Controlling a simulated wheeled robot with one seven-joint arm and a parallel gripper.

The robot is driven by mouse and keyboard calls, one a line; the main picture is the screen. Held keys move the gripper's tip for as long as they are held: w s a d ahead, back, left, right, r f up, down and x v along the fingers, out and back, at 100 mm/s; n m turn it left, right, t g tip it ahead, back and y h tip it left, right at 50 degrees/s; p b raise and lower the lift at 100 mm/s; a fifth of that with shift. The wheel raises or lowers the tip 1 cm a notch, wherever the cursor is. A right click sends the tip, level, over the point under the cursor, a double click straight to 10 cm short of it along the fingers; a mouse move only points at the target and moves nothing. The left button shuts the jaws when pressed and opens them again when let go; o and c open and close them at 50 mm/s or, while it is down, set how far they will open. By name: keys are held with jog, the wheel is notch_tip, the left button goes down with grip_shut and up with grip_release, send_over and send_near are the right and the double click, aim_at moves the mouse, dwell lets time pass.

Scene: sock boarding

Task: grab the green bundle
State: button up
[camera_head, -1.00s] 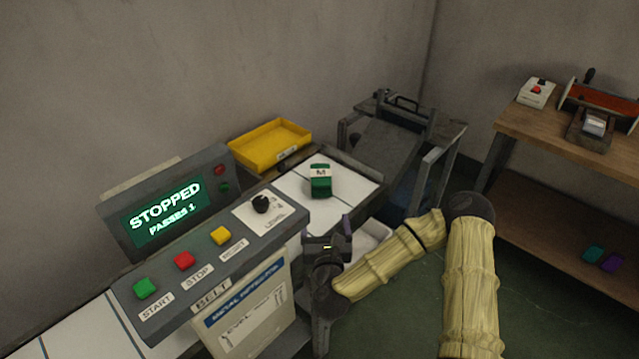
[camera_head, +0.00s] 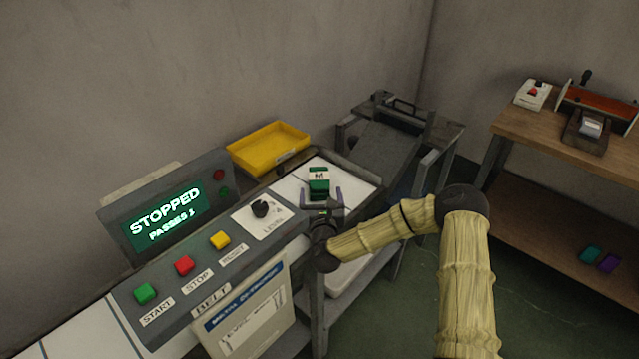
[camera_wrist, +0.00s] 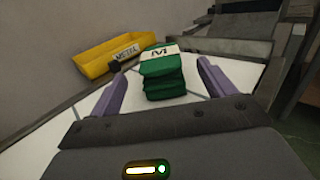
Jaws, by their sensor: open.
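The green bundle (camera_head: 318,187) lies on the white belt, with a white band marked M around it. It also shows in the wrist view (camera_wrist: 163,82), a stack of folded green layers. My gripper (camera_head: 321,193) is open at the near side of the bundle. In the wrist view its two purple fingers (camera_wrist: 163,88) stand to the left and right of the bundle, with a gap on each side. The fingers do not appear to touch it. The underside of the bundle is hidden.
A yellow tray (camera_head: 268,148) labelled METAL sits behind the belt (camera_head: 357,188). The control panel (camera_head: 208,250) reads STOPPED, PASSES 1, and stands left of my gripper. A grey slide (camera_head: 388,142) lies beyond the belt's end. A wooden bench (camera_head: 550,134) is at right.

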aim_at(320, 181)
jog(key=shift+w+a, duration=0.2)
jog(key=shift+w, duration=1.25)
jog(key=shift+w+a, duration=0.15)
jog(key=shift+w, duration=1.25)
jog(key=c, duration=1.2)
jog(key=shift+r, duration=0.15)
notch_tip(320, 181, up, 10)
jog(key=shift+f, duration=0.1)
